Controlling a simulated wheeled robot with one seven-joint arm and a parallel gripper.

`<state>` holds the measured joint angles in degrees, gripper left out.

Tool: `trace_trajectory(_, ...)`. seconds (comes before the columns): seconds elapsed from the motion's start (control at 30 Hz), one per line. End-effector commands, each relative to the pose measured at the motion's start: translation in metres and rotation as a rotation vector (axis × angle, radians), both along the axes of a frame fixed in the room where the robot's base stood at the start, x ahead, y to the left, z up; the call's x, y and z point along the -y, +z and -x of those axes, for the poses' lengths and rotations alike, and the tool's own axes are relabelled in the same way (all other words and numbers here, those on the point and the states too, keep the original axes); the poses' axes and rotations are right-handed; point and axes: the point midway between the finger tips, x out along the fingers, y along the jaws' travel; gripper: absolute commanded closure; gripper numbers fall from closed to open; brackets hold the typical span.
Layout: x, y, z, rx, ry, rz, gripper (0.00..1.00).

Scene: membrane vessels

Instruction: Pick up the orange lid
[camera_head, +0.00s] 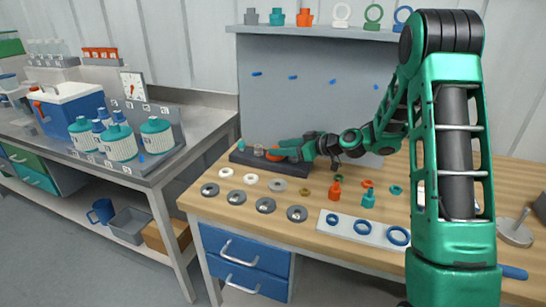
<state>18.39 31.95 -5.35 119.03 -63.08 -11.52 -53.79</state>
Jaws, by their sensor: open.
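An orange lid (275,156) sits at the dark block (240,157) at the back left of the wooden table. My gripper (285,150), green and black, reaches in from the right, right at the orange lid. Its jaws are open. The fingers overlap the lid in this view, so I cannot tell whether they touch it or stand around it. Part of the lid is hidden behind the gripper.
A grey cup (258,150) stands on the block left of the lid. Grey discs, white rings and small orange and teal fittings (335,190) lie across the wooden table (330,262). A shelf (320,31) hangs above. A steel bench (215,118) with ribbed vessels (119,146) stands left.

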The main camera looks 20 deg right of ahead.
Motion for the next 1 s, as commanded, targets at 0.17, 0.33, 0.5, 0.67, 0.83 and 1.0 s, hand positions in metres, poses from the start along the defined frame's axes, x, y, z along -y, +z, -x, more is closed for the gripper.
trace_trajectory(0.17,-0.015,-0.008,-0.017,0.000,0.001,0.000,0.57)
trace_trajectory(0.33,-0.018,-0.010,-0.020,-0.001,0.001,-0.001,0.57)
trace_trajectory(0.5,-0.018,-0.010,-0.020,0.000,0.001,0.000,0.73)
trace_trajectory(0.67,-0.018,-0.010,-0.020,0.000,0.000,0.000,1.00)
trace_trajectory(0.83,-0.018,-0.010,-0.020,0.000,0.000,0.000,1.00)
trace_trajectory(1.0,-0.018,-0.007,-0.020,0.001,0.000,0.001,1.00)
